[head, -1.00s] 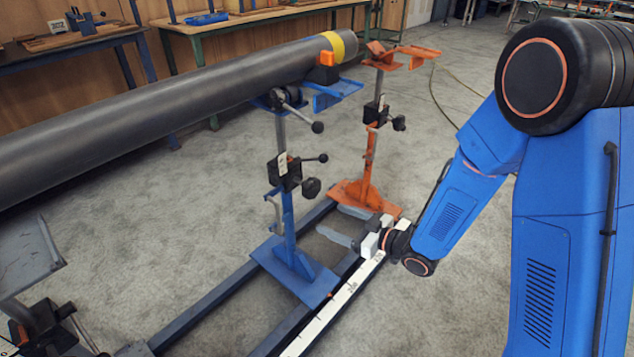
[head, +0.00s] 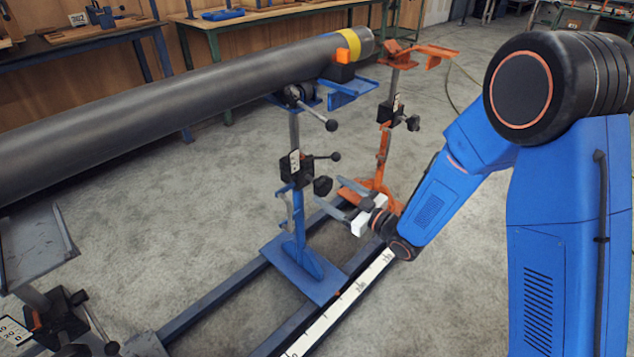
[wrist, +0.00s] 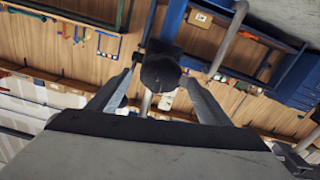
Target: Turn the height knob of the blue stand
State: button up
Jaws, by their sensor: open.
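The blue stand (head: 300,228) stands on the floor rails and carries the front end of the grey pipe. Its black height knob (head: 322,186) sticks out to the right of the black clamp block on its post. My gripper (head: 342,197) is open, just below and to the right of the knob, with its fingers pointing up and left. In the wrist view the dark knob (wrist: 160,73) lies between and beyond the two fingertips (wrist: 158,82). Whether a finger touches the knob cannot be told.
The orange stand (head: 384,165) is close behind my gripper. A white scale (head: 345,300) runs along the rail.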

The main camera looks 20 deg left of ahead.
aim_at(317, 182)
jog(key=x, duration=0.7)
jog(key=shift+s, duration=0.1)
jog(key=c, duration=1)
